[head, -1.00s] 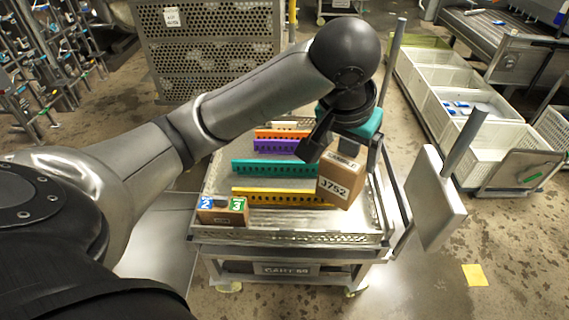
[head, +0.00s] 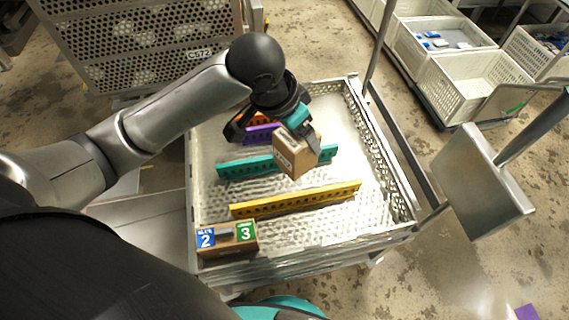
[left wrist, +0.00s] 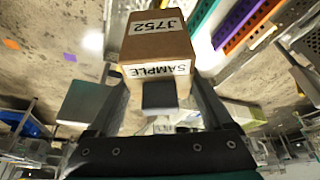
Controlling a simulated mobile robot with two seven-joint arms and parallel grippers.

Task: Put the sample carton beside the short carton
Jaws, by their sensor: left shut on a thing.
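My left gripper (head: 303,128) is shut on the sample carton (head: 296,156), a brown box with white labels. A low brown carton (head: 228,247), likely the short carton, has blue "2" and green "3" labels and sits in the tray's front left corner, apart from the held carton. My right gripper is not in view.
The perforated metal tray (head: 382,165) on a cart holds yellow (head: 295,199), teal (head: 240,168) and purple (head: 257,135) dividers, with an orange one behind. Tray floor right of the low carton is clear. A flat grey panel (head: 478,185) on a post stands at right.

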